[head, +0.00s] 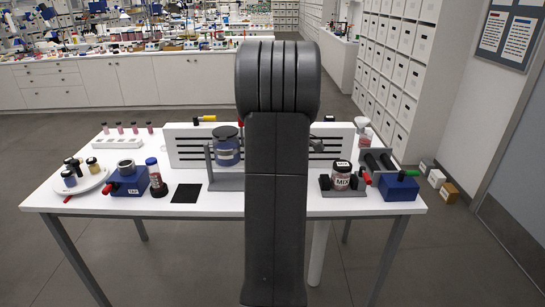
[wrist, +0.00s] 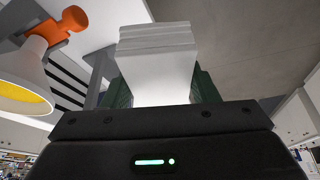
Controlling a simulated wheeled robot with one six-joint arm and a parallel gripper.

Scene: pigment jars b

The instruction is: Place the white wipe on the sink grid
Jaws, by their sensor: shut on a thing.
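The white wipe (wrist: 157,42) shows in the wrist view as a folded, layered white block. My gripper (wrist: 163,82) is shut on it, with a dark green finger on each side. The wipe sticks out beyond the fingers, and its lower end is hidden behind the gripper body. In the head view my arm stands across the middle of the table, and the gripper and the wipe are hidden behind it. I cannot make out a sink grid in either view.
A slotted white panel (head: 188,152) stands behind. An orange-and-white fixture (wrist: 30,75) is close left in the wrist view.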

